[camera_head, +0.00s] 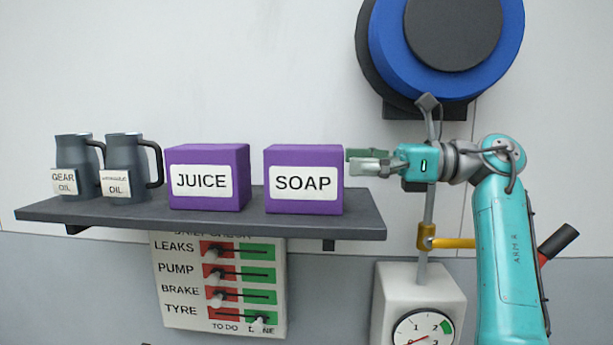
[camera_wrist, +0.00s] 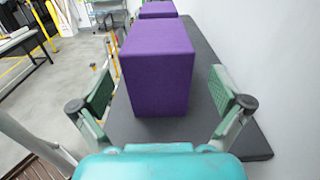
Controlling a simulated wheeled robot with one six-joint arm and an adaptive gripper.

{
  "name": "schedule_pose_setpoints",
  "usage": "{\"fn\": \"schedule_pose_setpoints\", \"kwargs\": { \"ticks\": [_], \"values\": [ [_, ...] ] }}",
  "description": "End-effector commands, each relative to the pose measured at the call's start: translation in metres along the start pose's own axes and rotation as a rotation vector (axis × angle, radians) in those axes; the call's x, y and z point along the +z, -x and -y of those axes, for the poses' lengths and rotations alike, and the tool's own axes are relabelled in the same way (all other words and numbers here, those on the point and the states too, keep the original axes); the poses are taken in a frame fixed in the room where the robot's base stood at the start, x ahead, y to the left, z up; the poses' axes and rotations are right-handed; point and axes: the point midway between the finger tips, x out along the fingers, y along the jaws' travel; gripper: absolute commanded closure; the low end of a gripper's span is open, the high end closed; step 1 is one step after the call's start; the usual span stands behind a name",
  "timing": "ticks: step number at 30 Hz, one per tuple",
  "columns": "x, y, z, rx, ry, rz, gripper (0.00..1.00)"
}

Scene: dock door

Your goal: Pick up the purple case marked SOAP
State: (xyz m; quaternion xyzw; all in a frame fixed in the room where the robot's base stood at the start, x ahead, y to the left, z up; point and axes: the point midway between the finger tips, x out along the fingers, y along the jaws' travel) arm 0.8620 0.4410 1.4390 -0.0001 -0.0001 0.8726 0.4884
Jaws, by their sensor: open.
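The purple case marked SOAP (camera_head: 304,205) stands upright at the right part of a dark wall shelf (camera_head: 363,227), its white label facing the head camera. In the wrist view the purple case (camera_wrist: 157,75) is straight ahead, its near side facing the camera. My gripper (camera_head: 362,161) is open at the right of the case, level with its upper part. In the wrist view my gripper (camera_wrist: 162,107) has its two fingers spread to either side of the case, and nothing is held. I cannot tell whether the fingertips reach past its near face.
A purple case marked JUICE (camera_head: 208,203) stands left of the SOAP case with a small gap. Two dark oil jugs (camera_head: 75,165) stand at the shelf's left end. A checklist board (camera_head: 220,282) hangs below; a gauge box (camera_head: 418,285) and blue reel (camera_head: 400,60) are near my arm.

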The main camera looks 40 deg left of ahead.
Motion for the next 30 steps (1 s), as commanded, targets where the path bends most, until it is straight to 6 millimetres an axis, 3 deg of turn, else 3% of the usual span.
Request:
{"fn": "schedule_pose_setpoints", "kwargs": {
  "ticks": [8, 16, 24, 26, 30],
  "values": [
    [-0.002, -0.023, -0.001, 0.001, -0.001, -0.001, 0.00],
    [-0.004, -0.059, -0.002, 0.001, 0.000, -0.001, 0.00],
    [-0.004, -0.065, -0.002, 0.000, 0.000, 0.000, 0.00],
    [-0.004, -0.065, -0.002, 0.000, 0.000, 0.000, 0.10],
    [-0.004, -0.065, -0.002, 0.000, 0.000, 0.000, 0.45]
  ]
}}
